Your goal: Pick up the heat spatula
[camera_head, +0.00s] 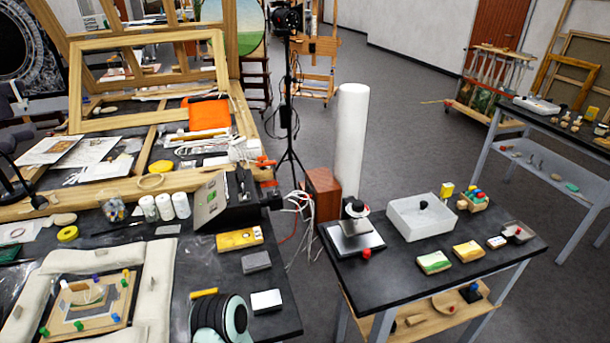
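I cannot pick out the heat spatula for sure. A dark box-shaped unit (228,203) with a pale front panel stands at the back right of the left table. Thin dark parts stick up at its top; whether one is the spatula is too small to tell. A short yellow stick (203,292) lies near the front of the same table.
A gap with loose cables (298,205) separates this table from the right one, which holds a white box (421,218).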

